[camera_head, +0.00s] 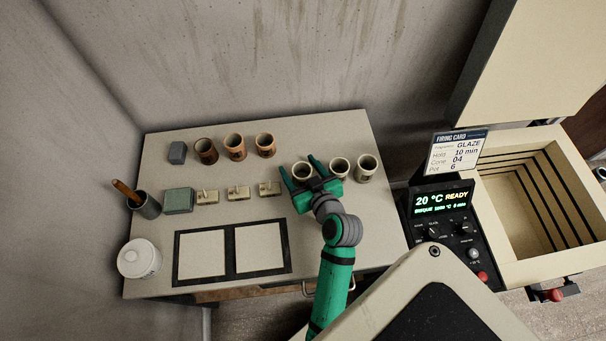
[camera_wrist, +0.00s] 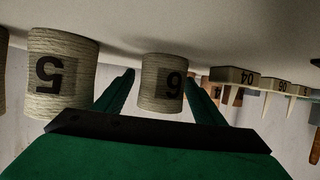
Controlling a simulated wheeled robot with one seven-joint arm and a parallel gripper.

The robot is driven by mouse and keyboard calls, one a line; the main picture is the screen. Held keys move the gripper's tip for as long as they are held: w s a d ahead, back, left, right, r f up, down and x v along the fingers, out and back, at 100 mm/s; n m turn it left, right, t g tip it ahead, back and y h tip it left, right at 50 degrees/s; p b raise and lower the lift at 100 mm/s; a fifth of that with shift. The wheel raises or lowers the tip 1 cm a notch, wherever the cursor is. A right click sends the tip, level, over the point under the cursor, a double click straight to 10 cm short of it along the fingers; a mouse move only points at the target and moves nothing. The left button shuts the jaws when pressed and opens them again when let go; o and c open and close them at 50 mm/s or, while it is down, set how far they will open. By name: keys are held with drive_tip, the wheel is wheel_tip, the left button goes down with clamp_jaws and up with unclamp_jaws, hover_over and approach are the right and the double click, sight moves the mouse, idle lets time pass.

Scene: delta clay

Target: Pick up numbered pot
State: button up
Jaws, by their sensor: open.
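A cream ribbed pot marked 6 (camera_wrist: 162,100) shows upside down in the wrist view, between the two green fingers of my open gripper (camera_wrist: 160,78). In the head view this pot (camera_head: 302,169) is the leftmost of three cream pots, and my gripper (camera_head: 299,165) has a finger on each side of it. I cannot tell whether either finger touches it. A pot marked 5 (camera_wrist: 62,70) stands beside it, outside the fingers; in the head view it is the middle pot (camera_head: 340,166). The third cream pot (camera_head: 366,168) is at the right.
The firing card (camera_head: 457,152) reads Glaze, cone 04, pot 6. The open kiln (camera_head: 520,205) is at the right, its display showing 20 °C READY. Brown pots (camera_head: 235,147) and cone blocks (camera_head: 238,192) are left of my gripper. Two white squares (camera_head: 202,255) lie in front.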

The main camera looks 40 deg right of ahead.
drive_tip(key=shift+x, duration=0.75)
drive_tip(key=shift+w, duration=0.1)
drive_tip(key=shift+c, duration=0.4)
drive_tip(key=c, duration=1.1)
drive_tip(key=shift+r, duration=0.1)
